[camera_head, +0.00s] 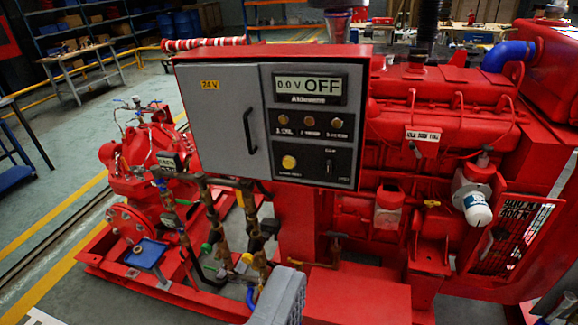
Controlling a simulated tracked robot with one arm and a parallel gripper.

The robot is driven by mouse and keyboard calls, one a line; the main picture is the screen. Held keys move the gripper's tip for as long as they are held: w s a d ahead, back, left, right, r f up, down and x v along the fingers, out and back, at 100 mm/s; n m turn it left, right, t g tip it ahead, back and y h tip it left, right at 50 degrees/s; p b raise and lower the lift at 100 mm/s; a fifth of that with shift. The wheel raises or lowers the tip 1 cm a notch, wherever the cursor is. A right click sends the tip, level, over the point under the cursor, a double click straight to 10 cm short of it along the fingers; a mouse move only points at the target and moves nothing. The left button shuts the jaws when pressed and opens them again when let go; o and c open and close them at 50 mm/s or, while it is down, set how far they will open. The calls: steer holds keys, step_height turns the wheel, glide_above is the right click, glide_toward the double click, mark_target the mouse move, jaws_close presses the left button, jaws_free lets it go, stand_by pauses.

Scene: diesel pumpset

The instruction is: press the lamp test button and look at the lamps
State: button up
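The control panel (299,148) is the dark right part of a grey cabinet on the red pumpset. A round yellow button (288,162) sits at its lower left, above a label too small to read surely; it looks like the lamp test button. Three small round amber-brown lamps, left (283,119), middle (309,121) and right (336,122), sit in a row above it and look dull. The display (305,88) reads "0.0 V OFF". A grey piece at the bottom edge seems to be part of my gripper (280,298), below and apart from the panel. Its fingers cannot be made out.
A black switch (329,167) sits right of the button. The grey cabinet door (222,115) with a black handle is left of the panel. Pipes and valves (240,215) stand below the cabinet; the red engine (440,120) is at right. Open floor lies at left.

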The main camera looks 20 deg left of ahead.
steer(key=shift+c, duration=0.3)
jaws_close()
stand_by(1.5)
